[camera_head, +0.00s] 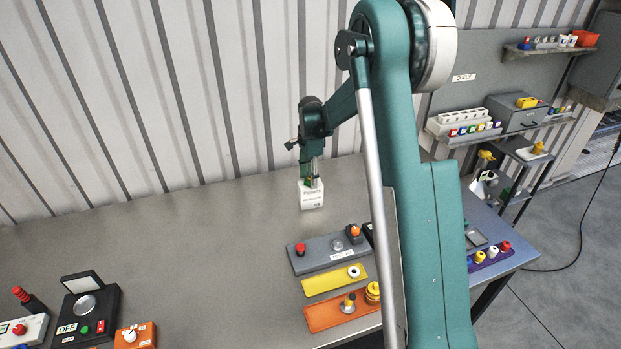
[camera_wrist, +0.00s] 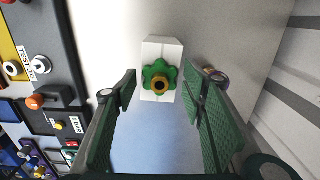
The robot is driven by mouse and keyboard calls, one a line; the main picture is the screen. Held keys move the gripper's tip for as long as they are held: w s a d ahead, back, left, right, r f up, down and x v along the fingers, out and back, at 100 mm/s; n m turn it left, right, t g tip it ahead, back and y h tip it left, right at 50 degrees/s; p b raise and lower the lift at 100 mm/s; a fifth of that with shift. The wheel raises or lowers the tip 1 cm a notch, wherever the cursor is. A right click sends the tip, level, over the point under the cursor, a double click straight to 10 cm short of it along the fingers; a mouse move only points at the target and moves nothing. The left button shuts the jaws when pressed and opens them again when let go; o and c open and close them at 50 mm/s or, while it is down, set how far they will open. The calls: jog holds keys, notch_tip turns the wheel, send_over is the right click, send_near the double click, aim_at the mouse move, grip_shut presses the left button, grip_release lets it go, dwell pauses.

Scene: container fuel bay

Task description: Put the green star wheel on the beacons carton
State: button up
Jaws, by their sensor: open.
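The green star wheel (camera_wrist: 148,74) has a brass-coloured hub and sits on top of a white carton (camera_wrist: 152,48) in the wrist view. In the head view the carton (camera_head: 312,198) stands upright on the grey table near the ribbed wall; its printed label is too small to read surely. Only a bit of green shows at its top there. My gripper (camera_wrist: 160,84) is open, its two green fingers apart on either side of the wheel in the picture, with no visible contact. In the head view my gripper (camera_head: 312,176) is right over the carton.
A grey panel (camera_head: 318,256) with a red button, a yellow plate (camera_head: 330,282) and an orange plate (camera_head: 325,318) lie nearer the front. A small round item (camera_wrist: 216,75) is partly behind the right finger.

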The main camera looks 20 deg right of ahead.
notch_tip(320, 180, up, 12)
dwell(0.6)
jog(key=shift+r, duration=0.15)
dwell(0.5)
jog(key=s+a+r+n+t, duration=0.1)
jog(key=s+a+r+n, duration=0.15)
jog(key=s+r, duration=0.4)
jog(key=s+a+r+n+t, duration=0.1)
jog(key=s+a+r+n, duration=0.15)
jog(key=s, duration=0.65)
jog(key=s+a+r+n+t, duration=0.1)
jog(key=s+a+r+n, duration=0.1)
jog(key=s+r+n, duration=0.4)
jog(key=s+a+f+n+t, duration=0.2)
jog(key=s+f+n, duration=0.1)
jog(key=s, duration=1)
jog(key=s+a+f+n+t, duration=0.2)
jog(key=s+f+n, duration=0.1)
jog(key=s, duration=1)
jog(key=shift+f+n, duration=0.15)
jog(key=shift+n, duration=0.35)
